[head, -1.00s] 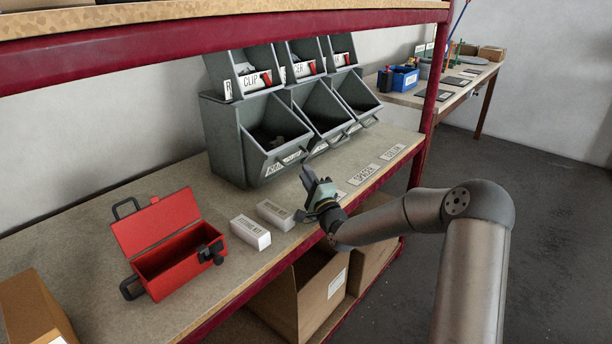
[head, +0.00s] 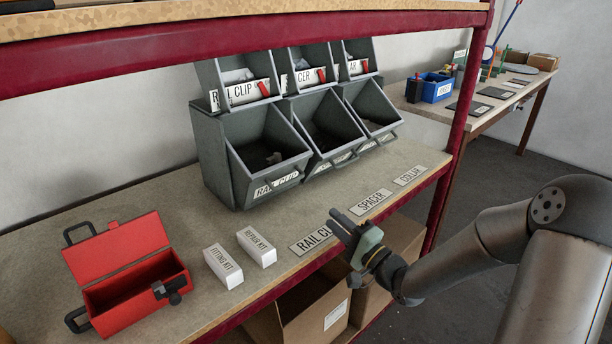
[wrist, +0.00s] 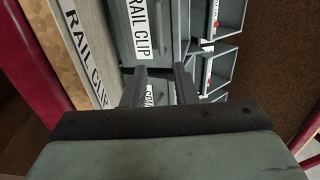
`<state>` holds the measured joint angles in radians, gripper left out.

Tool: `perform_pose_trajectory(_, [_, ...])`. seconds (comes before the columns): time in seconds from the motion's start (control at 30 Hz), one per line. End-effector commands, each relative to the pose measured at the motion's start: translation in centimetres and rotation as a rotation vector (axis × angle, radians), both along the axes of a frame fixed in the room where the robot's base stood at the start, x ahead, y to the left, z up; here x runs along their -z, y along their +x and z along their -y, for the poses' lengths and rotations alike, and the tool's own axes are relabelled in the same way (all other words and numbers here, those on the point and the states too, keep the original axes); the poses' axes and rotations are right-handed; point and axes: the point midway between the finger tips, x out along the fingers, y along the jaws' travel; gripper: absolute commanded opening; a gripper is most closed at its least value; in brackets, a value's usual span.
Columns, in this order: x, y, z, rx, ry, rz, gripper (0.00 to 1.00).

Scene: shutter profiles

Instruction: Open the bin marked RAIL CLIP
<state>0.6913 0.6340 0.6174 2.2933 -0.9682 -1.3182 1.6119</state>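The RAIL CLIP bin (head: 240,165) is the left of three grey lower bins in the head view. Its front leans outward, so the top gapes, and a few small grey parts lie inside. Its white label (head: 276,184) is on the lower front. A smaller upper bin (head: 238,76) also reads RAIL CLIP. My gripper (head: 340,222) is in front of and right of the lower bin, over the shelf's front edge, apart from it. In the wrist view the two dark fingers (wrist: 160,85) stand apart with nothing between them, pointing toward RAIL CLIP labels.
Shelf labels RAIL CLIP (head: 312,239), SPACER (head: 371,202) and COLLAR (head: 409,176) lie along the edge. The open red toolbox (head: 120,262), fitting kit (head: 223,267) and repair kit (head: 257,248) stand left. A red post (head: 460,130) rises at right; cardboard boxes (head: 318,312) sit below.

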Motion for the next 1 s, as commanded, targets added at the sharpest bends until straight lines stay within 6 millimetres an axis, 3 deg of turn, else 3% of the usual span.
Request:
perform_pose_trajectory(0.7, [-2.9, 10.2, -9.3, -0.001, 0.002, 0.002, 0.26])
perform_pose_trajectory(1.0, [-3.5, 12.3, -11.1, 0.001, 0.001, 0.001, 0.26])
